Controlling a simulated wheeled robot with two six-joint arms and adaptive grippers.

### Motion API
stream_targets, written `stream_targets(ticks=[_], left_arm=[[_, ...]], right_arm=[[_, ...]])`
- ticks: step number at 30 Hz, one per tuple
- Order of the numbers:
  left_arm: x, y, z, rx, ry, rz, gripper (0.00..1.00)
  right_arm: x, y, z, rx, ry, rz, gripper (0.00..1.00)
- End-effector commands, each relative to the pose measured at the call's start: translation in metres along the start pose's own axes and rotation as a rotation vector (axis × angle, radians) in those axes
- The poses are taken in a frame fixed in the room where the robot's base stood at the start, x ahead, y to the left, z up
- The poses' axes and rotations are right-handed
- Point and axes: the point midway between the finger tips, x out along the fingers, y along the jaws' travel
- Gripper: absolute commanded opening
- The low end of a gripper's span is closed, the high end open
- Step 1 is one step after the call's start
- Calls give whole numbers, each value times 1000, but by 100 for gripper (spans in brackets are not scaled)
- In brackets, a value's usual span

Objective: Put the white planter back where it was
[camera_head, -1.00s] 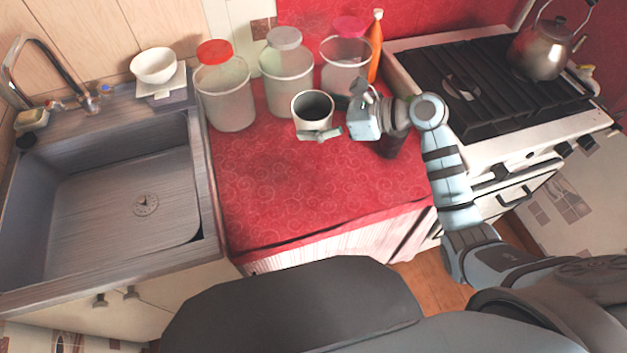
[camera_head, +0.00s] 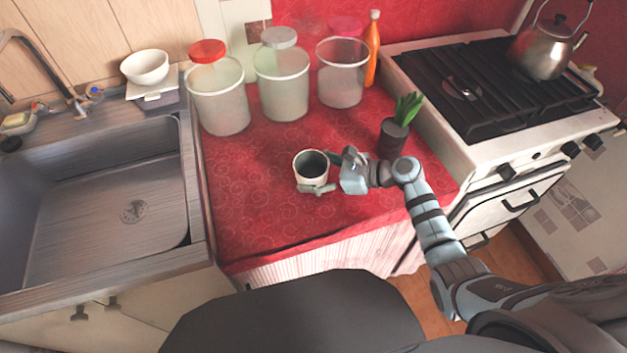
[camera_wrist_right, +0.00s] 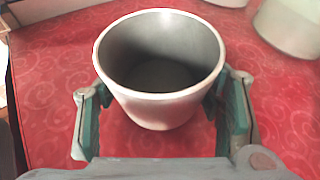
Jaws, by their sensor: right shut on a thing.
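The white planter (camera_head: 303,171) is upright and empty, over the red counter left of the plant pot. It also shows large in the right wrist view (camera_wrist_right: 163,105), with a dark grey inside. My right gripper (camera_head: 325,178) is shut on it, with one finger on each side of its wall; the green finger pads show in the right wrist view (camera_wrist_right: 160,117). I cannot tell whether the planter's base touches the counter. My left gripper is not in view.
Several things stand on the red counter (camera_head: 255,205): clear canisters (camera_head: 217,100) along the back, an orange bottle (camera_head: 372,50), and a dark pot with a green plant (camera_head: 392,138). The sink (camera_head: 110,190) is left, the stove (camera_head: 480,85) right. The counter's front left is clear.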

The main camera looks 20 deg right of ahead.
Motion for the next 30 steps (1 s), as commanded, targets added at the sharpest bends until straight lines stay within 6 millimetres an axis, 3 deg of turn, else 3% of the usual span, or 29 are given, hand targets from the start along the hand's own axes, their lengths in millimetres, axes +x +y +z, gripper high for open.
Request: stream_targets(ticks=[3,14,15,18,30], left_arm=[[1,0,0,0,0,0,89],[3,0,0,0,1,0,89],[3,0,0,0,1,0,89],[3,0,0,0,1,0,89],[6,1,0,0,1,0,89]], right_arm=[[5,1,-12,1,-1,0,31],[7,1,-16,0,-1,-1,31],[7,1,-16,0,-1,-1,63],[7,1,-16,0,-1,-1,79],[7,1,-17,-1,-1,0,81]])
